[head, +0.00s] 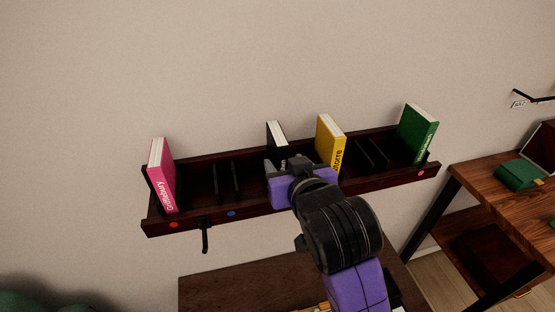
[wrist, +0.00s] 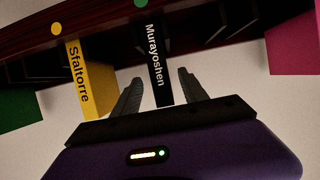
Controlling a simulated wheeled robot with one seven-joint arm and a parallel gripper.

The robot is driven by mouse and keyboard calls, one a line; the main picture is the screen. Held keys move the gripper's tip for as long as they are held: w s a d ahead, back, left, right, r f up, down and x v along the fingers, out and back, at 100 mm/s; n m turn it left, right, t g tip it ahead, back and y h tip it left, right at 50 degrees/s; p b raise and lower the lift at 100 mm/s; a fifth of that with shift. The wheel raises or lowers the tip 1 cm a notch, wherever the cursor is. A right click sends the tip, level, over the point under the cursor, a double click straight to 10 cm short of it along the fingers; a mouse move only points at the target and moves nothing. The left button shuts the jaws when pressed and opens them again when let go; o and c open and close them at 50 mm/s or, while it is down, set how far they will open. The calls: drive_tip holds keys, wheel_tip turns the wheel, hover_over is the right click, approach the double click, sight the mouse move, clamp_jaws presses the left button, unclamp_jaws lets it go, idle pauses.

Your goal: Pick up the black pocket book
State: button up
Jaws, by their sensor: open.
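The black pocket book (head: 277,136) stands upright in the wall shelf (head: 190,221), between the pink and yellow books. My arm hides its lower part in the head view. In the wrist view its black spine (wrist: 159,63) reads "Murayoshen". My gripper (wrist: 158,88) is open, with one finger on each side of the spine's end. I see small gaps between the fingers and the book, and cannot tell how deep the fingers reach. In the head view my gripper (head: 283,169) is right in front of the book.
A yellow book (head: 329,137) stands close to the right of my gripper. A pink book (head: 161,176) is at the shelf's left end and a green book (head: 417,130) at its right. A black hook (head: 205,236) hangs below. A wooden desk (head: 500,206) is at right.

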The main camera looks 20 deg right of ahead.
drive_tip(key=p+x, duration=0.1)
drive_tip(key=x, duration=0.6)
drive_tip(key=shift+w+p, duration=0.1)
drive_tip(key=shift+p, duration=0.25)
drive_tip(key=shift+c, duration=0.4)
clamp_jaws()
